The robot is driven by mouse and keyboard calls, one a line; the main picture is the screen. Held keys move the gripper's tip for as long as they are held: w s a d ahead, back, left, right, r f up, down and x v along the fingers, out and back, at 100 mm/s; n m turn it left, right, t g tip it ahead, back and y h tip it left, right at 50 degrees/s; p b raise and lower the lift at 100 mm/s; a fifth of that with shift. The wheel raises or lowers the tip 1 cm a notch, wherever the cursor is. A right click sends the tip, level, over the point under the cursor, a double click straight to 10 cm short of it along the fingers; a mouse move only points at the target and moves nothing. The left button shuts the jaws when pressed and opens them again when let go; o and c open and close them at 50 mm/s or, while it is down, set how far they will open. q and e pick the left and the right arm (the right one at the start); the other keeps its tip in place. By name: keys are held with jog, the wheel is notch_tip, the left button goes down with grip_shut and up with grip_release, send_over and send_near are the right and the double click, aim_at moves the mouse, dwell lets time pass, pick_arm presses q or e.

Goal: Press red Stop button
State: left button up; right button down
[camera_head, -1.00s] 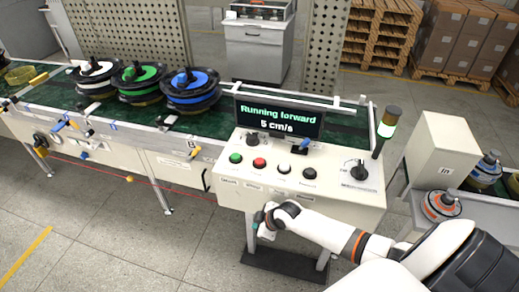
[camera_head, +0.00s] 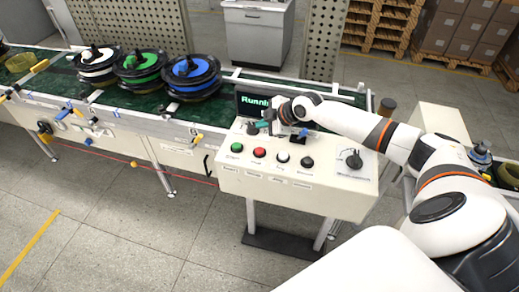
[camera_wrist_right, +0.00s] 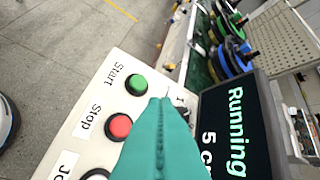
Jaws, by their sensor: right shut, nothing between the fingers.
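The red Stop button (camera_head: 259,153) sits on the sloped face of the white control box (camera_head: 345,193), second from the left. In the right wrist view the red button (camera_wrist_right: 119,126) is beside its "Stop" label. My right gripper (camera_head: 260,126) is over the back part of the panel, behind the button row. Its teal fingers (camera_wrist_right: 164,104) are shut with nothing between them. My left gripper is not in view.
The green Start button (camera_head: 236,147) is left of the red one; white (camera_head: 283,157) and black (camera_head: 307,163) buttons are right of it. The display (camera_wrist_right: 235,125) reads "Running" and stands close behind my gripper.

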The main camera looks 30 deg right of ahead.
aim_at(258, 149)
jog(key=shift+f, duration=0.1)
notch_tip(258, 149, down, 9)
jog(key=b, duration=0.6)
jog(key=shift+b, duration=0.3)
dwell(1.5)
jog(key=shift+f+b, duration=0.25)
jog(key=shift+b, duration=0.15)
jog(key=shift+f+b, duration=0.5)
jog(key=shift+f, duration=0.1)
dwell(0.7)
jog(key=shift+r, duration=0.1)
jog(key=shift+r+p, duration=0.7)
jog(key=shift+r, duration=0.2)
jog(key=shift+r, duration=0.15)
